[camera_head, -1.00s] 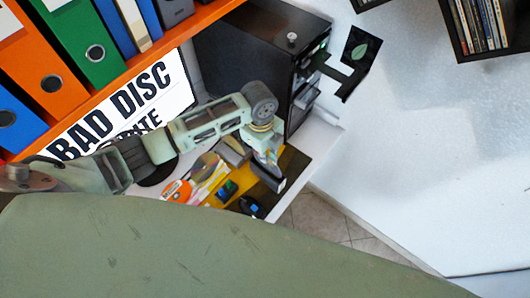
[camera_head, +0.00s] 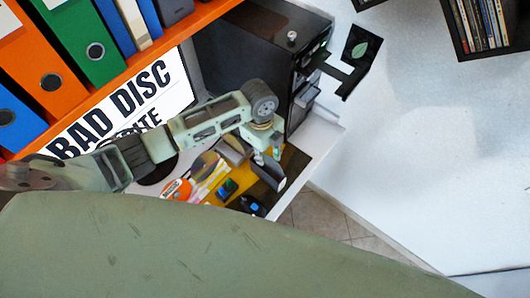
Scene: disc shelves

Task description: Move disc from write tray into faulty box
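A black computer tower (camera_head: 245,60) stands at the top centre. A black tray-like piece (camera_head: 348,76) sticks out from its front side, with a dark square bearing a green leaf mark (camera_head: 360,48). I cannot tell whether a disc lies on it. My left gripper (camera_head: 272,156) points down over the white desk in front of the tower, beside a dark box-like thing (camera_head: 268,174). It is too small to tell whether its fingers are open or touch that thing. No box marked faulty can be made out. My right gripper is not in view.
Several coloured binders (camera_head: 88,45) stand on an orange shelf at the upper left, above a "BAD DISC" sign (camera_head: 125,105). Colourful disc sleeves (camera_head: 205,175) and small items crowd the desk. A disc rack (camera_head: 480,25) hangs on the wall, upper right. Tiled floor (camera_head: 325,215) shows below.

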